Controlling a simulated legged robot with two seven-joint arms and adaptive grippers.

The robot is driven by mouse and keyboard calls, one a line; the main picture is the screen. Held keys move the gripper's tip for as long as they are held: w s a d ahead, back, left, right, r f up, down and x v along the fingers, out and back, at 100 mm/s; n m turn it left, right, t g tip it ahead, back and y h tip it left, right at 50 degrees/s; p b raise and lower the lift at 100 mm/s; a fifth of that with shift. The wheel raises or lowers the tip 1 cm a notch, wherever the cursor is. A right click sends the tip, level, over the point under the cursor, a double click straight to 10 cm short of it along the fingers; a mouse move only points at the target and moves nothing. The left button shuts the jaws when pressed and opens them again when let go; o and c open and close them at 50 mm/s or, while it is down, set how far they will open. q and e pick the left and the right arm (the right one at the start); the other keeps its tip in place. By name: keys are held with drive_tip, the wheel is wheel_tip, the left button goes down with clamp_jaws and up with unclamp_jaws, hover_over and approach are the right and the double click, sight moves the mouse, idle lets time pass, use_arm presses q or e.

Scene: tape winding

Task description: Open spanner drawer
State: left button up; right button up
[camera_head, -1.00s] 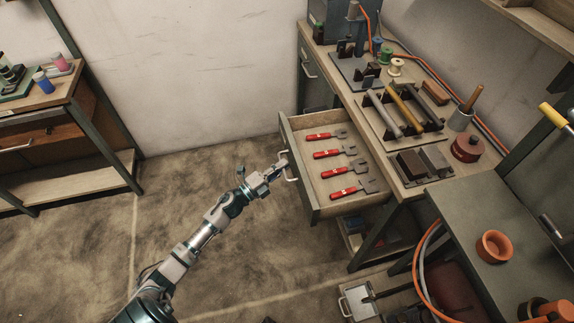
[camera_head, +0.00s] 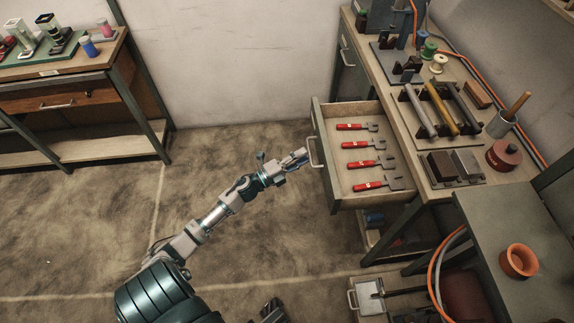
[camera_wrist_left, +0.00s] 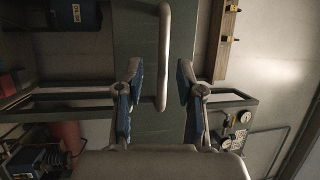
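The spanner drawer (camera_head: 326,150) is pulled out from the bench on the right, and several red-handled spanners (camera_head: 366,162) lie inside it. Its bar handle (camera_head: 316,152) is on the drawer's left-facing front. My left gripper (camera_head: 303,155) is just left of the handle, with a small gap. In the left wrist view, my left gripper's fingers (camera_wrist_left: 159,88) are spread apart. The handle (camera_wrist_left: 164,60) shows ahead, in line with the gap between them, and nothing is gripped. A dark part at the bottom edge appears to be my right gripper (camera_head: 273,311); its fingers are unclear.
The workbench (camera_head: 424,165) carries tools, spools and a red round tin (camera_head: 503,155). A grey table (camera_head: 490,230) with an orange pot (camera_head: 518,261) stands at the lower right. Another bench (camera_head: 70,75) is at the left. The floor between is clear.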

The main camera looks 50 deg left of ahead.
use_arm(q)
drive_tip(key=v, duration=0.9)
drive_tip(key=shift+d, duration=0.1)
